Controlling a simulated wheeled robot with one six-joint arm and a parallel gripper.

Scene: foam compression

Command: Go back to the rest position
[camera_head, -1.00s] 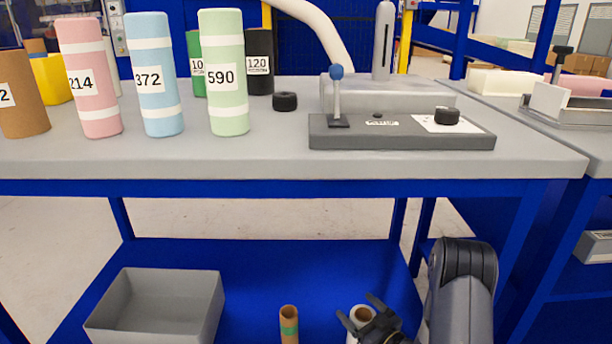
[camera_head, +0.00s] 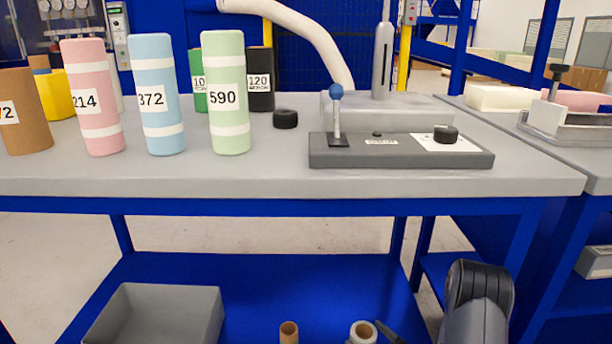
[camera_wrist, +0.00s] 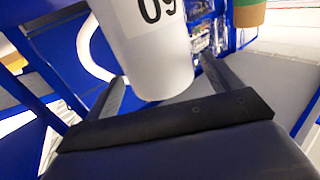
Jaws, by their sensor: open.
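My gripper (camera_wrist: 163,72) is open in the wrist view, with its two dark fingers spread apart. A white roll with black digits (camera_wrist: 150,60) shows between and beyond the fingers; I cannot tell how far it is from them. In the head view, only a dark part of my gripper (camera_head: 388,332) shows at the bottom edge. It is beside a white roll with a brown core (camera_head: 362,333) on the blue lower shelf (camera_head: 260,285), below the tabletop.
The grey tabletop (camera_head: 270,180) overhangs the shelf. On it stand numbered foam cylinders, including a green one (camera_head: 228,125), and a dark lever device (camera_head: 400,158). A grey bin (camera_head: 160,312) and a brown roll (camera_head: 289,333) are on the shelf. Shelf space behind them is clear.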

